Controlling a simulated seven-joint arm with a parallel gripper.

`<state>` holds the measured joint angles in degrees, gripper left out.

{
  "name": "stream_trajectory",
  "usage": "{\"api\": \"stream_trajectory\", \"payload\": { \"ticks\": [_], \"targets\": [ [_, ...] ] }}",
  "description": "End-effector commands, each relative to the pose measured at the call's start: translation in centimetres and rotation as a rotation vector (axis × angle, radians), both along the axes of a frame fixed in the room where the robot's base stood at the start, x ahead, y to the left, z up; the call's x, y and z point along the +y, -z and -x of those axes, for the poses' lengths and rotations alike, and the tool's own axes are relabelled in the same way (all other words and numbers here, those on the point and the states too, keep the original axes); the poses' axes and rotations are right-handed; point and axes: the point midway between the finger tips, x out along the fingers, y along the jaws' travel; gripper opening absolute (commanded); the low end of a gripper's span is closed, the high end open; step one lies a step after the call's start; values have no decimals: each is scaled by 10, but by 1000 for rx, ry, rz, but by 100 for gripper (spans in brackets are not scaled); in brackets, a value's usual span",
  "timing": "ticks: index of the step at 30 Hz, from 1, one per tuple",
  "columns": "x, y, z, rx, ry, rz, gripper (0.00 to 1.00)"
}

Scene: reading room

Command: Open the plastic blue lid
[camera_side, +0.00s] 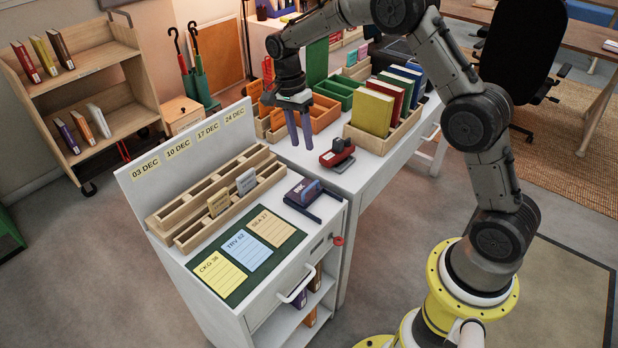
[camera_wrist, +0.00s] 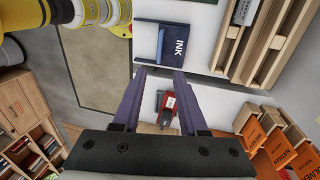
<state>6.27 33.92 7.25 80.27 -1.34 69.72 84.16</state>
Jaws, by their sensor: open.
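The ink pad with its blue plastic lid (camera_side: 307,189) sits on the white counter, right of the wooden card rack. In the wrist view the blue lid (camera_wrist: 175,46) shows at the top with the word INK. I cannot tell whether the lid is fully shut. My gripper (camera_side: 301,144) hangs with purple fingers pointing down, behind the ink pad and above the counter. The fingers are apart and empty. In the wrist view the gripper (camera_wrist: 160,76) has its tips below the ink pad, not touching it.
A red stamp (camera_side: 338,153) stands right of my fingers. A wooden rack (camera_side: 185,218) with two cards lies left of the ink pad. A green mat (camera_side: 283,248) with several cards is in front.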

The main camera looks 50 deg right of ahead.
Motion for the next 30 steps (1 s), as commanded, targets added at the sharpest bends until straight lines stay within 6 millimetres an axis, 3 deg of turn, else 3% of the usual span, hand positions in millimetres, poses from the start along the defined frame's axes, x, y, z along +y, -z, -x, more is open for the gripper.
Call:
{"api": "stream_trajectory", "payload": {
  "ticks": [16,22,30],
  "targets": [
    [0,99,21,3,0,0,42],
    [0,116,25,2,0,0,42],
    [0,120,25,0,0,0,42]
  ]
}}
